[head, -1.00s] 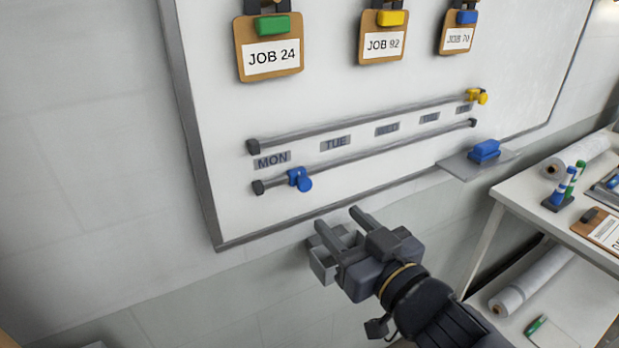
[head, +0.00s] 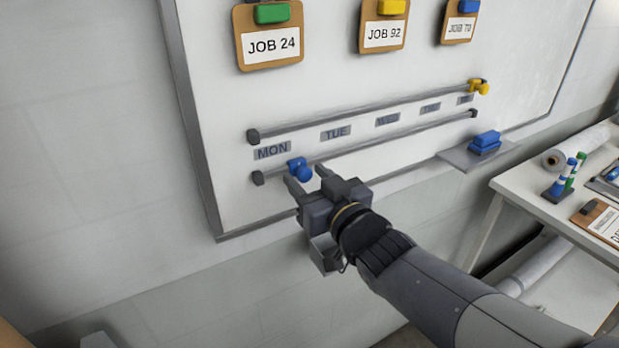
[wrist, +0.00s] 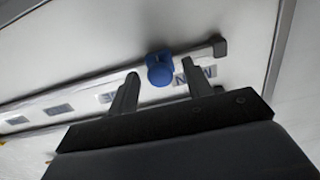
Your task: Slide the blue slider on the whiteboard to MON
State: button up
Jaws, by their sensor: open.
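The blue slider (head: 299,168) sits on the lower rail (head: 400,134) of the whiteboard (head: 230,200), near the rail's left end. It is a little right of the MON label (head: 272,151), between MON and TUE (head: 335,132). My gripper (head: 307,178) is open and empty, with its fingers pointing at the board just below the slider. In the wrist view the blue slider (wrist: 160,70) shows between the two open fingertips (wrist: 162,72). Whether the fingers touch it I cannot tell.
A yellow slider (head: 479,87) is at the right end of the upper rail (head: 350,110). A ledge with a blue eraser (head: 486,142) is to the right. A table (head: 520,190) with markers stands further right. Clipboards hang above.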

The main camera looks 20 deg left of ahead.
grip_shut()
dwell(0.6)
